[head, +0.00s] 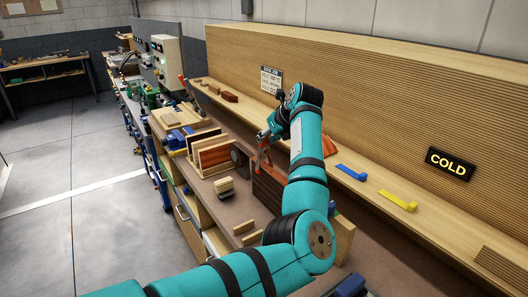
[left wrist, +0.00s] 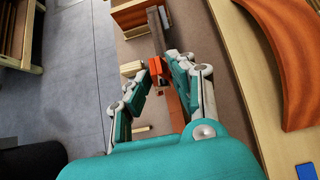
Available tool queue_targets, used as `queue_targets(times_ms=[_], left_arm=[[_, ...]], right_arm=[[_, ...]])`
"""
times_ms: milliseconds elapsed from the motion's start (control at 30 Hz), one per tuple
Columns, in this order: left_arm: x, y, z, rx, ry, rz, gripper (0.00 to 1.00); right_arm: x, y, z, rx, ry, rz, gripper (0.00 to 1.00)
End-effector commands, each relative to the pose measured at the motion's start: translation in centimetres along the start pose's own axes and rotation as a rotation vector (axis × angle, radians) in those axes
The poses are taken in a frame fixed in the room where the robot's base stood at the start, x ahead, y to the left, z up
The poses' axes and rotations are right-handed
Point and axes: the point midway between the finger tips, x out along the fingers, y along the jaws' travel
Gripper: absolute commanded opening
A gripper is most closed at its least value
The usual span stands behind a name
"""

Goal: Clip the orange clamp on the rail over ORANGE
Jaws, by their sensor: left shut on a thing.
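My left gripper (head: 266,137) is shut on the orange clamp (head: 262,155), above the worktop. In the left wrist view the orange clamp (left wrist: 157,67) shows between the fingertips of my left gripper (left wrist: 160,78). Below it is a dark reddish-brown panel (head: 267,190) standing on the worktop. An orange-brown strip (left wrist: 173,108) runs below the fingers in the wrist view; I cannot tell whether the clamp touches it. No ORANGE label is readable, and my arm hides part of the bench. My right gripper is not in view.
A blue clamp (head: 350,172) and a yellow clamp (head: 398,201) lie on the wooden shelf along the ribbed back panel. A COLD sign (head: 450,164) is on that panel. A wooden rack (head: 213,156) and a small block (head: 224,187) stand left of the gripper.

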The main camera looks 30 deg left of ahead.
Motion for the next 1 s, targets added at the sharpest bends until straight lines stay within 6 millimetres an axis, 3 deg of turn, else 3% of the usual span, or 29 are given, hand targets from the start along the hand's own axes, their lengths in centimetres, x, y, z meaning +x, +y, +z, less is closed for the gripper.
queue_targets(times_ms=[300, 1000], left_arm=[[-0.3, 0.0, 0.3, -0.001, -0.002, -0.001, 0.0], [-4.4, -0.1, 4.3, 0.0, -0.001, 0.0, 0.0]], right_arm=[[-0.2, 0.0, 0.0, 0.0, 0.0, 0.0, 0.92], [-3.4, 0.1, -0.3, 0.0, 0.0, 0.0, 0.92]])
